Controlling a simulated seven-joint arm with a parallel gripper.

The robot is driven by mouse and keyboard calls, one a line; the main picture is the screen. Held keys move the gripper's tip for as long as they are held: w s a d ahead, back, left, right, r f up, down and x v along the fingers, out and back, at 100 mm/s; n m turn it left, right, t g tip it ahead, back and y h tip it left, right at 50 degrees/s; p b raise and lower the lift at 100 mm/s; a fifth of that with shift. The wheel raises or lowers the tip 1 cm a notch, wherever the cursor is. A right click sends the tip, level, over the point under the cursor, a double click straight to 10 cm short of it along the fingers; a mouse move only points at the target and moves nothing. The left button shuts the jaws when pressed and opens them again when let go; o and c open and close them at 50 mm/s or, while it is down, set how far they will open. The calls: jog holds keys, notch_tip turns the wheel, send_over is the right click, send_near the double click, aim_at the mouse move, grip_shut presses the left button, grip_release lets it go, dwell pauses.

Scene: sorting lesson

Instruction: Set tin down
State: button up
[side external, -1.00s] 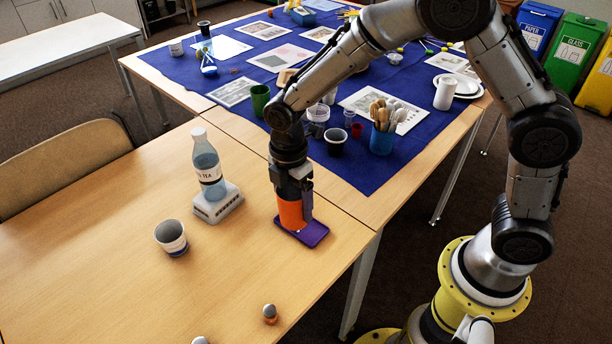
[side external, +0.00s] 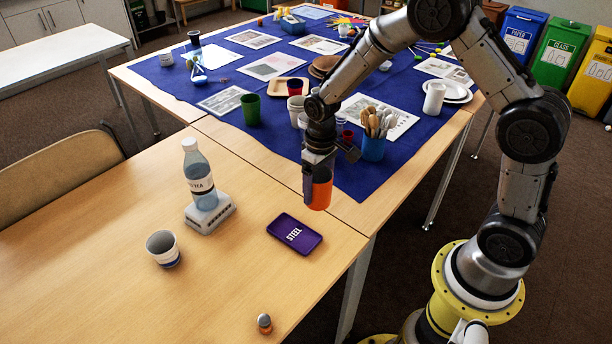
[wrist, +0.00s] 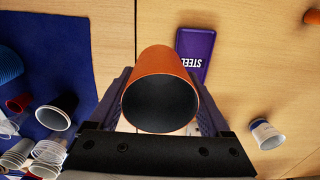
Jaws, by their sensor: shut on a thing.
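The orange tin (side external: 321,194) is held upright between the fingers of my gripper (side external: 317,176), above the wooden table near the edge of the blue cloth. In the wrist view I look down into the open, dark end of the tin (wrist: 160,100), with a finger on each side of it. The purple tray marked STEEL (side external: 294,234) lies flat on the table, to the left of and nearer than the tin, with nothing on it. The tray also shows beyond the tin in the wrist view (wrist: 196,48).
A bottle (side external: 198,172) stands on a white scale (side external: 209,213), left of the tray. A striped cup (side external: 163,248) and a small grey-topped orange object (side external: 265,322) stand nearer. A blue holder of wooden cutlery (side external: 373,148) and several cups are close behind my gripper.

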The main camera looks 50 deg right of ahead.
dwell(0.4)
jog(key=n, duration=0.2)
jog(key=shift+s+r+n, duration=0.1)
jog(key=shift+s+n, duration=0.05)
jog(key=shift+n, duration=0.15)
jog(key=shift+r+n, duration=0.15)
jog(key=shift+n, duration=0.65)
jog(key=s+a+r+n, duration=0.2)
jog(key=a+n, duration=0.7)
jog(key=a, duration=0.2)
jog(key=s+a+r+n, duration=0.2)
jog(key=s+a+n, duration=0.1)
jog(key=a+n, duration=0.6)
jog(key=a, duration=0.3)
jog(key=shift+s+r, duration=0.25)
jog(key=shift+r, duration=0.1)
